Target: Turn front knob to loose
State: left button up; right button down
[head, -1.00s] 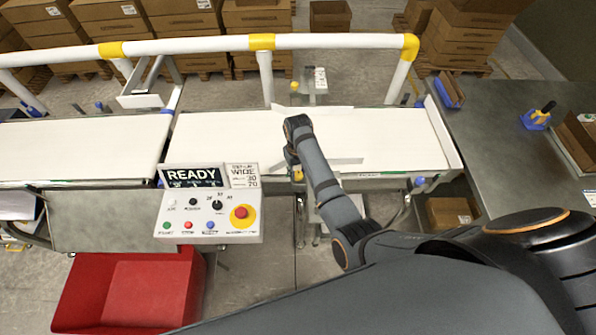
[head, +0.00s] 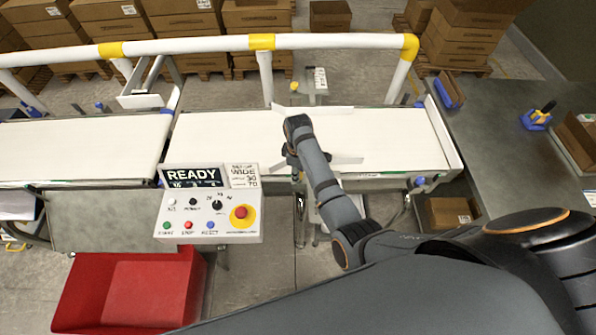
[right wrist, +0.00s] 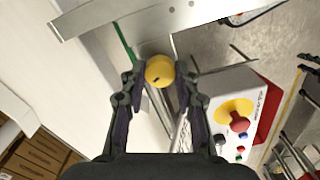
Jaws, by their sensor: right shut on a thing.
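The front knob (right wrist: 159,71) is a round yellow knob with a small dark mark on its face. It sits at the near edge of the belt, beside a pale guide rail. My right gripper (right wrist: 160,77) has one finger on each side of it and is shut on it. In the head view my right gripper (head: 293,161) is at the belt's front edge, and the arm and hand hide the front knob. The back knob (head: 294,86) shows yellow beyond the belt. My left gripper is in neither view.
The control panel (head: 211,205) reads READY and WIDE and has a red stop button (head: 240,212); it stands left of my right arm. A red bin (head: 150,290) is below it. A white and yellow rail (head: 335,42) runs behind the belt (head: 240,135).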

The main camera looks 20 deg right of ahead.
jog(key=shift+n, duration=0.5)
jog(key=c, duration=1)
grip_release()
notch_tip(320, 180, up, 12)
jog(key=shift+r, duration=0.1)
